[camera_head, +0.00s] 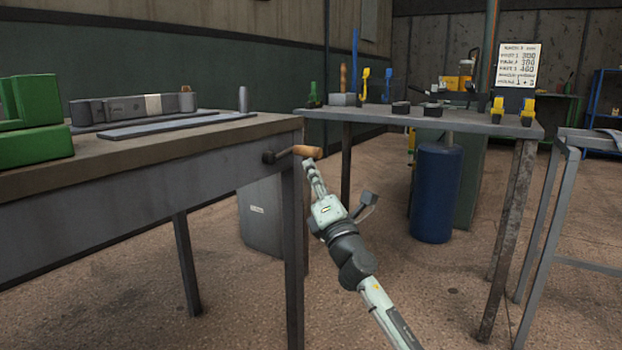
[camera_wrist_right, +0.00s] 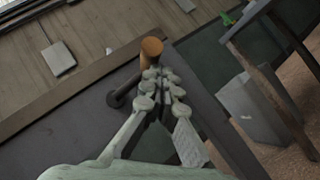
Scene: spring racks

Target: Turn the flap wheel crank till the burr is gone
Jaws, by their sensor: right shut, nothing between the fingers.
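The crank handle (camera_head: 306,151) is a short wooden grip on a dark crank arm (camera_head: 269,157) at the right end of the near bench. In the right wrist view the handle (camera_wrist_right: 152,47) shows as an orange-brown knob just beyond my fingertips. My right gripper (camera_head: 311,168) is shut and empty. Its tips are just below the handle in the head view, close to it; I cannot tell whether they touch. The right gripper also shows in the right wrist view (camera_wrist_right: 157,80). I cannot make out the flap wheel or the burr. My left gripper is out of view.
The near bench (camera_head: 200,145) bears a green block-like fixture (camera_head: 38,120), a grey part with a pale band (camera_head: 135,107) and a flat grey bar (camera_head: 160,126). A second table (camera_head: 375,114) with tools, and a blue drum (camera_head: 436,195), stand behind.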

